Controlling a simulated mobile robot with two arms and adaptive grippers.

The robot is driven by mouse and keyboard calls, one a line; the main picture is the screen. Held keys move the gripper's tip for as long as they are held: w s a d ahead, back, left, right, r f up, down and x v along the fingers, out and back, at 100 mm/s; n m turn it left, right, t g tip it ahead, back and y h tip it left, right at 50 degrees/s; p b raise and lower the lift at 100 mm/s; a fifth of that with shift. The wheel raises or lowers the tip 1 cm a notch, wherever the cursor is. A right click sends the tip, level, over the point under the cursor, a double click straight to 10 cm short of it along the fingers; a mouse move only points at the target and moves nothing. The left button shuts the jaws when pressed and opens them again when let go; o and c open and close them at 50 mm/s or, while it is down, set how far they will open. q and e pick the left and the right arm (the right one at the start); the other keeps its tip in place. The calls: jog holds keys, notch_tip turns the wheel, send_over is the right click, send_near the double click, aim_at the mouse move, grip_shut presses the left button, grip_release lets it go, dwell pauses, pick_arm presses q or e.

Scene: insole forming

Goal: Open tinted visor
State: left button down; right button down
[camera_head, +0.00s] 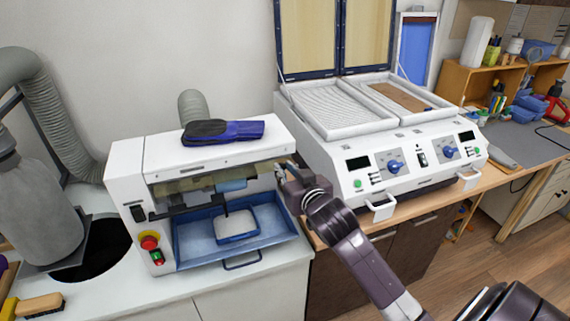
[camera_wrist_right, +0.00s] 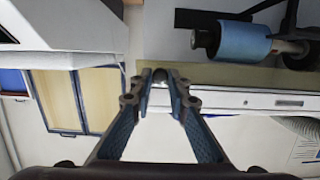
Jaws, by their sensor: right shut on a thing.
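The tinted visor (camera_head: 188,185) is a see-through olive-brown strip across the front opening of the white grinding machine (camera_head: 160,155). Its tilt is hard to tell. In the right wrist view the visor (camera_wrist_right: 225,76) is a brownish band beside the fingers. My right gripper (camera_head: 284,172) is at the machine's right front corner, at the visor's right end. In the right wrist view its fingers (camera_wrist_right: 161,80) are closed around a small rounded knob (camera_wrist_right: 160,77) at the visor's edge. My left gripper is not in view.
A blue roller (camera_head: 231,185) sits behind the visor. Below it is a blue tray (camera_head: 188,247) with a smaller blue-rimmed container (camera_head: 237,224). A dark blue insole item (camera_head: 222,131) lies on top of the machine. A white heating press (camera_head: 345,150) with raised lids stands close at right.

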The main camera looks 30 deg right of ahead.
jog(key=shift+r+g+y, duration=0.3)
jog(key=shift+r+g, duration=0.3)
jog(key=shift+g, duration=0.2)
jog(key=shift+r+g+y, duration=0.3)
jog(key=shift+r+g, duration=0.15)
jog(key=shift+g, duration=0.75)
jog(key=g, duration=0.1)
jog(key=r+g, duration=0.1)
jog(key=g, duration=0.1)
jog(key=g+y, duration=0.1)
jog(key=g, duration=0.1)
jog(key=shift+w+d+r, duration=0.15)
jog(key=shift+w+r, duration=0.05)
jog(key=shift+r, duration=0.2)
jog(key=g, duration=0.2)
jog(key=w+r+g+y, duration=0.1)
jog(key=g, duration=0.1)
jog(key=shift+d+r, duration=0.1)
jog(key=shift+w+r+g+y, duration=0.1)
jog(key=shift+w+g+y, duration=0.05)
jog(key=shift+g, duration=0.4)
jog(key=shift+w+g+y, duration=0.1)
jog(key=shift+g+y, duration=0.05)
jog(key=shift+g, duration=0.4)
jog(key=shift+w+g, duration=0.1)
jog(key=shift+g, duration=0.5)
